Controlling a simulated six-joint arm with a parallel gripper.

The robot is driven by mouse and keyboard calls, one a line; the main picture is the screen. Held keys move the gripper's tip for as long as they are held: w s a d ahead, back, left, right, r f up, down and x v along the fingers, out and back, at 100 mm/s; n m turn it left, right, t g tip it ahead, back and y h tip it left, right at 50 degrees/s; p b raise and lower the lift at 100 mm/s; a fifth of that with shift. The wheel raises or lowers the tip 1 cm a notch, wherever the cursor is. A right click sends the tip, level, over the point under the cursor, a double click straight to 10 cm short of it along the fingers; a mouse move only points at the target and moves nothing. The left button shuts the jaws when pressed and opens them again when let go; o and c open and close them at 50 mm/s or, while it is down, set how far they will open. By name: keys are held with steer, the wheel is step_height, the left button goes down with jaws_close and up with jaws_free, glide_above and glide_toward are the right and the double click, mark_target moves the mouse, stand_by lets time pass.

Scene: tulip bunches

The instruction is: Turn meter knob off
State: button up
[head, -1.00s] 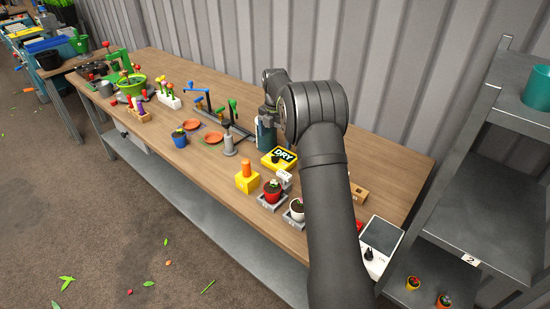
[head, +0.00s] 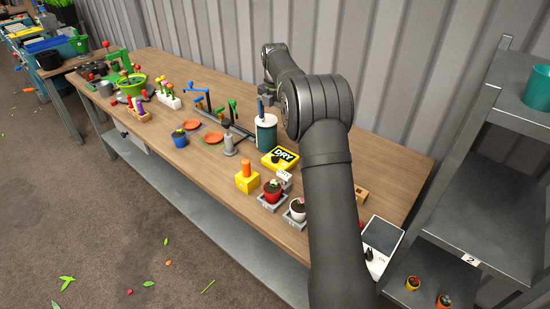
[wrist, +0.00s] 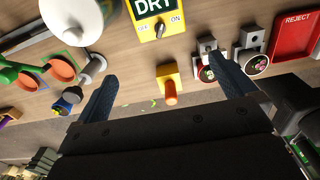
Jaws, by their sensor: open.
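The yellow meter (head: 279,158) lies on the table, its dark display reading DRY. In the wrist view the meter (wrist: 172,23) is at the top, with a small knob (wrist: 160,30) between the labels OFF and ON. The knob's exact angle is too small to tell. My gripper (wrist: 168,68) is open and empty, with its two fingers wide apart. It is above the table and touches nothing that I can see. In the head view my gripper (head: 268,91) is near the back wall, partly hidden by my arm.
A white-and-teal canister (head: 266,134) stands behind the meter. A yellow block with an orange peg (head: 247,178) and potted plants (head: 272,191) are in front. A white device with a grey screen (head: 383,236) is at the right. A red REJECT tray (wrist: 292,32) shows in the wrist view.

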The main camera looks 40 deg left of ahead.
step_height(320, 180, up, 2)
steer(key=shift+r, duration=0.2)
steer(key=shift+c, duration=0.2)
